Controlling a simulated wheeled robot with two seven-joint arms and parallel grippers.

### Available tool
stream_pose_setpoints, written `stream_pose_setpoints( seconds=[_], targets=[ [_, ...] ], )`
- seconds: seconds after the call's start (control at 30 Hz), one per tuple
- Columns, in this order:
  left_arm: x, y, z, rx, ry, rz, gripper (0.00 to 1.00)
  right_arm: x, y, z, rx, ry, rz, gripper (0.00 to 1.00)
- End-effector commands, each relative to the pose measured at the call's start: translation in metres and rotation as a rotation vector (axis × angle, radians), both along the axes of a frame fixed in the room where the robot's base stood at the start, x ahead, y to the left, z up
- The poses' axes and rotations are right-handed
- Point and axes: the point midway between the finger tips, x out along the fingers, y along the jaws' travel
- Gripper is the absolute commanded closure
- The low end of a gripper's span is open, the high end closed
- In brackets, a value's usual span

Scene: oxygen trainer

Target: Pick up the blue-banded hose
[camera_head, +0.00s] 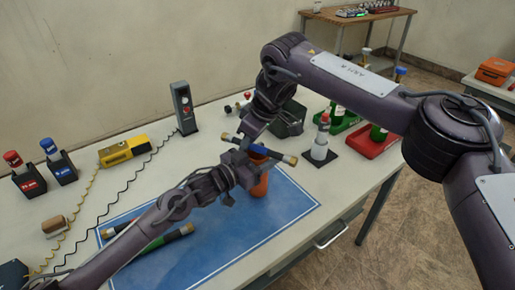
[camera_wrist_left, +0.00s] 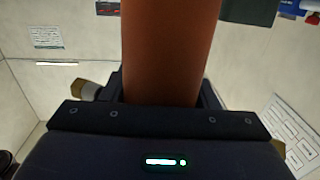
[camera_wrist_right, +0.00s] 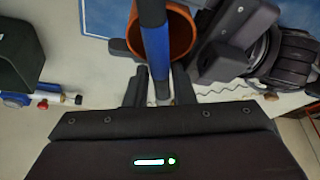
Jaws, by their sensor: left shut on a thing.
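The blue-banded hose (camera_head: 262,150), dark with brass ends, lies tilted above the orange cup (camera_head: 261,186). In the right wrist view the hose (camera_wrist_right: 156,45) crosses in front of the cup's open top (camera_wrist_right: 182,35) and runs between the fingers of my right gripper (camera_wrist_right: 160,92). I cannot tell whether those fingers press on it. My left gripper (camera_head: 243,172) is at the cup's left side. In the left wrist view the cup's orange wall (camera_wrist_left: 165,60) fills the space between its jaws, shut on it. A brass hose end (camera_wrist_left: 84,88) shows beside them.
A green-banded hose (camera_head: 165,242) lies on the blue mat (camera_head: 225,245). A white bottle (camera_head: 321,140) on a dark base and green and red trays (camera_head: 372,142) stand to the right. A yellow device (camera_head: 124,151) and coiled cords are at the left. The mat's right part is clear.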

Motion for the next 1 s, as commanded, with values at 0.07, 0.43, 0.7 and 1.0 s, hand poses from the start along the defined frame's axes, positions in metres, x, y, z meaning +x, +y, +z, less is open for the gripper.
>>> stream_pose_setpoints(
  seconds=[0.07,0.43,0.7,1.0],
  targets=[
    [0.000,0.000,0.001,-0.001,-0.001,0.000,0.69,0.000,0.000,0.000,0.000,0.000,0.000,0.84],
    [0.000,0.000,0.001,-0.001,-0.001,0.000,0.69,0.000,0.000,0.001,0.000,-0.001,0.000,1.00],
    [0.000,0.000,0.001,-0.001,-0.001,0.000,0.69,0.001,0.001,0.029,0.002,-0.006,-0.001,1.00],
    [0.000,0.000,0.000,0.000,0.000,0.000,0.69,0.001,0.001,0.088,0.001,-0.004,0.000,1.00]
  ],
)
